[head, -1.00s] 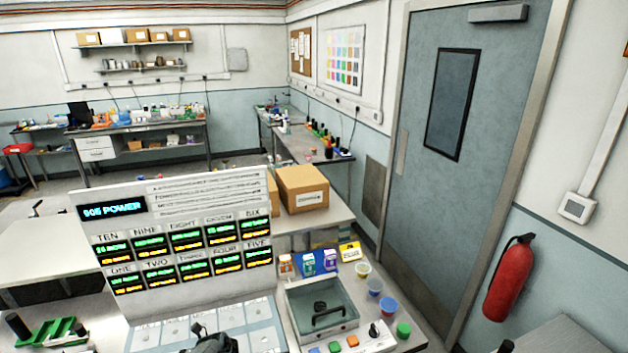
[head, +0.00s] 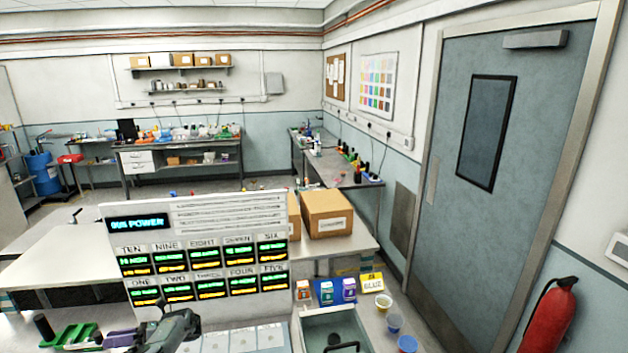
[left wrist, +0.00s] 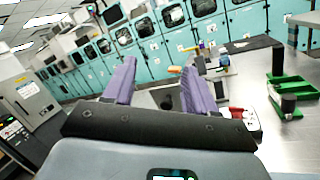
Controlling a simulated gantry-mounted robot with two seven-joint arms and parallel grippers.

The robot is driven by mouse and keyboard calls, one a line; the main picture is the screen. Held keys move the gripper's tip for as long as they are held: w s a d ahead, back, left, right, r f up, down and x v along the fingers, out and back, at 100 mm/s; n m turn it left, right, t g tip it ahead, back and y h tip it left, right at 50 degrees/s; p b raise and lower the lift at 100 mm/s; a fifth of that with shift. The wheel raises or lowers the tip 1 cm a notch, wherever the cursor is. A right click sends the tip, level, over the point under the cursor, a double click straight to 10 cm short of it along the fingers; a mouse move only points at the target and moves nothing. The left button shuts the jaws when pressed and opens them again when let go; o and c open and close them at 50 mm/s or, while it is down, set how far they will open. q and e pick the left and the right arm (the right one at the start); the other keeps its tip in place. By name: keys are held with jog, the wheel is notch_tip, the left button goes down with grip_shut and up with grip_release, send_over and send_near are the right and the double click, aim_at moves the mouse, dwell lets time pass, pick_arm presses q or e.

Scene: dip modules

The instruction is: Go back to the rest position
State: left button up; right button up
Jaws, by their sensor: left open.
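My left gripper (head: 118,339) shows at the bottom left of the head view, with purple fingers pointing left, in front of the display board (head: 205,245) and just right of a green rack (head: 72,337). In the left wrist view its two purple fingers stand apart with nothing held between them, so the left gripper (left wrist: 160,88) is open and empty. My right gripper is not in view.
A grey-green open-topped box (head: 335,325), small coloured cartons (head: 327,291) and cups (head: 384,301) stand right of the board. A cardboard box (head: 327,214) sits behind. The white table at left (head: 60,257) has clear room.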

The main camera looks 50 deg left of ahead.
pick_arm(q)
notch_tip(320, 180, up, 3)
jog(key=s+a+n, duration=0.1)
jog(key=s+a, duration=0.1)
jog(key=a, duration=0.1)
jog(key=w+d+f+m+t+y, duration=0.2)
jog(key=w+d+f+t+y, duration=0.35)
jog(key=w+f+t, duration=0.4)
jog(key=w+d+f+t, duration=0.3)
jog(key=w+d, duration=0.1)
jog(key=d, duration=0.3)
jog(key=w+d+f+t, duration=0.3)
jog(key=d+t, duration=0.1)
jog(key=d, duration=0.3)
jog(key=s+d+r+n+t+h, duration=0.1)
jog(key=d+r+t+h, duration=0.3)
jog(key=d, duration=0.9)
jog(key=s+d+r+n+t+h, duration=0.15)
jog(key=d+r+t, duration=0.3)
jog(key=d, duration=0.85)
jog(key=s+d+f+n+g+h, duration=0.15)
jog(key=d+n+h, duration=0.55)
jog(key=d, duration=0.9)
notch_tip(320, 180, up, 7)
jog(key=p, duration=0.8)
jog(key=shift+a, duration=0.45)
